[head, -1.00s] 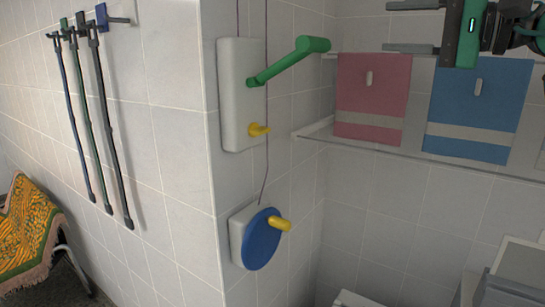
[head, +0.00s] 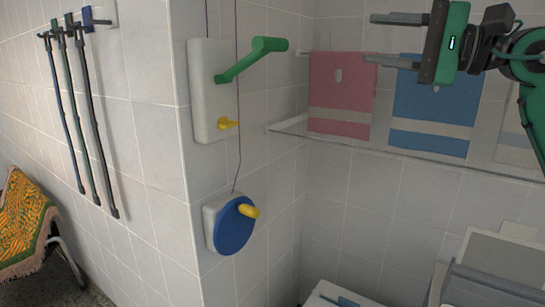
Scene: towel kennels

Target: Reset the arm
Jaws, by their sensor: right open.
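My right gripper (head: 370,39) is at the upper right of the head view. Its two fingers point left and stand wide apart with nothing between them. It is in front of the wall and the hanging towels, and its lower finger overlaps the top of the blue towel (head: 430,110). My right arm, green and black, comes in from the right edge. My left gripper is not in view.
A wall box with a green crank handle (head: 253,58) and yellow knob (head: 228,124) hangs above a blue disc (head: 234,228). Leads (head: 75,110) hang at left. A patterned blanket (head: 25,225) covers a chair.

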